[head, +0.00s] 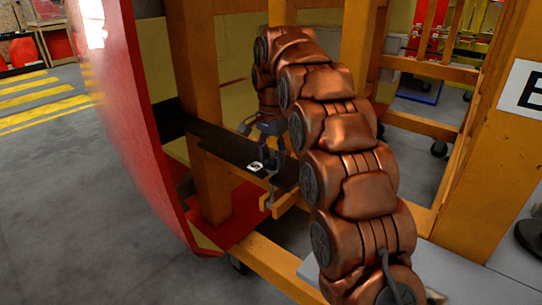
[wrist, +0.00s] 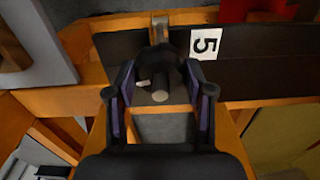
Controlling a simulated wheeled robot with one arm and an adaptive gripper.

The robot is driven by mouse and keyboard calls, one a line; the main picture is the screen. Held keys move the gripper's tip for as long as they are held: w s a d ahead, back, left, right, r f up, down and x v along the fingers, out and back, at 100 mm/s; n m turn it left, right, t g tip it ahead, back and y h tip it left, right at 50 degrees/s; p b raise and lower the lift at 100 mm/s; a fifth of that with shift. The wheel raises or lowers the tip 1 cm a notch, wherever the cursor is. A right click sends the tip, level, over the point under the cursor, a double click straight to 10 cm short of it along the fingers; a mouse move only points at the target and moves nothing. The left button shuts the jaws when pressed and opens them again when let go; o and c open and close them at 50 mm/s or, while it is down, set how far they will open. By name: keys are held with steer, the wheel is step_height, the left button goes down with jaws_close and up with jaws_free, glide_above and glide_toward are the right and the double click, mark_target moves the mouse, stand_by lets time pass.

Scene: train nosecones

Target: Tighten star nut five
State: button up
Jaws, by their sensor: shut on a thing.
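Star nut five (wrist: 165,68) is a dark knob on a threaded rod, with the rod's pale round end (wrist: 160,97) facing the wrist camera. A white label reading 5 (wrist: 205,43) is on the black bar (wrist: 262,62) just right of the nut. My gripper (wrist: 163,78) has one finger on each side of the nut and is shut on it. The nut is too small and covered to make out there.
A large red nosecone panel (head: 135,110) stands left of my arm. Orange frame posts (head: 200,100) and rails surround the bar closely. Open grey floor (head: 60,200) lies at the left.

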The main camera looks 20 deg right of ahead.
steer(key=shift+d, duration=0.1)
stand_by(0.3)
steer(key=o, duration=1.2)
steer(key=shift+c, duration=0.2)
